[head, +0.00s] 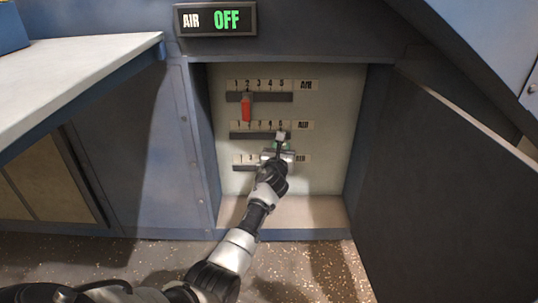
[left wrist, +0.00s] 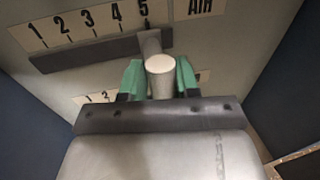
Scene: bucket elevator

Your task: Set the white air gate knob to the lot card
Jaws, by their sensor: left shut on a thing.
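The white air gate knob (head: 281,136) is on the middle slot of the pale panel, near the 5 at the right end of its scale. In the left wrist view the knob (left wrist: 160,64) shows as a round white end on a grey stem below the 5. My left gripper (head: 278,149) reaches into the recess from below, and its green fingers (left wrist: 160,78) are shut on the knob from both sides. My right gripper is not in view. I see no lot card.
A red knob (head: 246,108) stands near the 2 on the top slot. My gripper partly hides the bottom slot (head: 243,168). A dark display (head: 216,19) above reads AIR OFF. Recess walls flank the panel, an open dark door (head: 455,190) is right, and a white-topped bench (head: 70,75) left.

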